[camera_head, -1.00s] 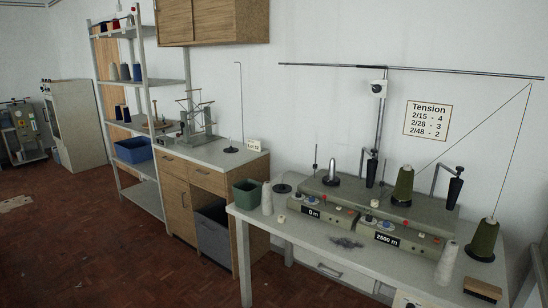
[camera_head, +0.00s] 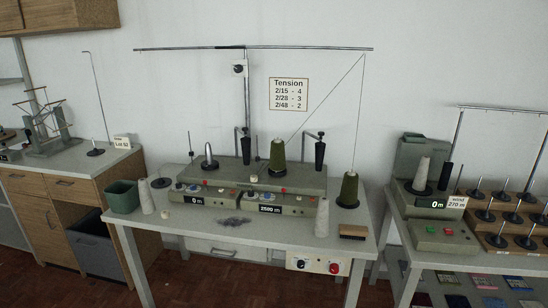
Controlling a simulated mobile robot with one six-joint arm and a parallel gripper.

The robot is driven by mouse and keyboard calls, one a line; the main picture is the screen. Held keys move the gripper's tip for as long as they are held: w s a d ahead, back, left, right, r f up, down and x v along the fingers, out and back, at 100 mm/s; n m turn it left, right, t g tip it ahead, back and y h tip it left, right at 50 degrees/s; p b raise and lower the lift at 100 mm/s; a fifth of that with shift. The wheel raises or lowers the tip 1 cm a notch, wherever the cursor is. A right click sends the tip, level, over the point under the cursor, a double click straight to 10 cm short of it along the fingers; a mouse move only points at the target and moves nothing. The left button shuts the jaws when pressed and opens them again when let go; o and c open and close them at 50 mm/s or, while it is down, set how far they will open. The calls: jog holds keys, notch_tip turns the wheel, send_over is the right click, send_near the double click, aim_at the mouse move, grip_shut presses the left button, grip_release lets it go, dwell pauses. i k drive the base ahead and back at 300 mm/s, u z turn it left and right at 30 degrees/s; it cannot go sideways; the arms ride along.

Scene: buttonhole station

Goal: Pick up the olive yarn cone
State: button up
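Two olive yarn cones show in the head view. One olive yarn cone (camera_head: 348,190) stands upright on a dark disc at the right end of the white table (camera_head: 240,236). A thread rises from it to the overhead bar (camera_head: 300,48) and slants down toward the other olive cone (camera_head: 277,157). That second cone sits upright on the grey-green winding machine (camera_head: 228,180). My gripper is not in view.
A cream cone (camera_head: 322,217) and a wooden brush (camera_head: 353,232) stand near the right olive cone. A green bin (camera_head: 122,197) and another pale cone (camera_head: 146,196) are at the left. A second table (camera_head: 470,262) with a winder and peg rack stands right, beyond a gap.

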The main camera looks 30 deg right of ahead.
aim_at(279, 164)
jog(key=u, duration=0.25)
jog(key=i, duration=1.65)
jog(key=u, duration=0.3)
